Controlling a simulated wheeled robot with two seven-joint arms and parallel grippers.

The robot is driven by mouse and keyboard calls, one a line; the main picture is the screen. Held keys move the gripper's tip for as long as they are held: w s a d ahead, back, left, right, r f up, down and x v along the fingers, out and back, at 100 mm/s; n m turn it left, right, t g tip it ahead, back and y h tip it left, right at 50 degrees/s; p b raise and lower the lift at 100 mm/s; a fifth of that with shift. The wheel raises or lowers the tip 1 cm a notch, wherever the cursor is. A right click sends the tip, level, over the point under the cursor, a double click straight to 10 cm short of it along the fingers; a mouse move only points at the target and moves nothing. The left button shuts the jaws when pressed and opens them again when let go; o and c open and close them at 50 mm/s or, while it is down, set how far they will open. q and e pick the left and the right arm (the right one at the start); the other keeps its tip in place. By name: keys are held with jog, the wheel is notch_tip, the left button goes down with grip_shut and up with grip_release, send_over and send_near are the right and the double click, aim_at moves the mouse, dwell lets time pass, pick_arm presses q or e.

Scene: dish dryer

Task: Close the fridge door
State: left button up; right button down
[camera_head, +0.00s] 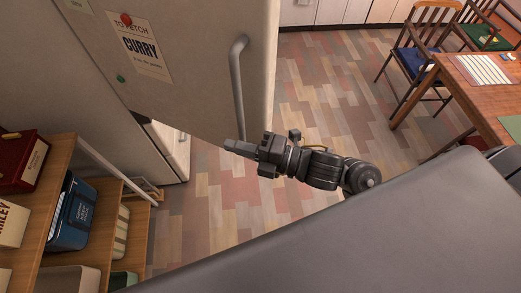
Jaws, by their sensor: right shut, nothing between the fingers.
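The fridge door (195,75) is a pale beige panel at the upper left and stands open. It has a long vertical grey handle (238,85) near its right edge. A note reading "CURRY" (140,47) is fixed to it. The fridge body (160,155) shows partly behind the door's lower edge. My right gripper (232,147) is shut and empty, by the lower edge of the door, near the handle's lower end. I cannot tell whether it touches the door. My left gripper is not in view.
A wooden shelf (50,185) with boxes stands at the lower left. A wooden table (490,100) and chairs (420,60) stand at the upper right. The tiled wooden floor (325,85) between door and table is clear.

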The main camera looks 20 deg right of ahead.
aim_at(244, 135)
jog(key=shift+w+d+r+p, duration=0.25)
jog(key=shift+w+d+p, duration=0.75)
jog(key=shift+d, duration=0.2)
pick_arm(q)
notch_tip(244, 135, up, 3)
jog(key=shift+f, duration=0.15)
pick_arm(e)
jog(key=shift+w+d+f, duration=0.15)
jog(key=shift+w, duration=0.1)
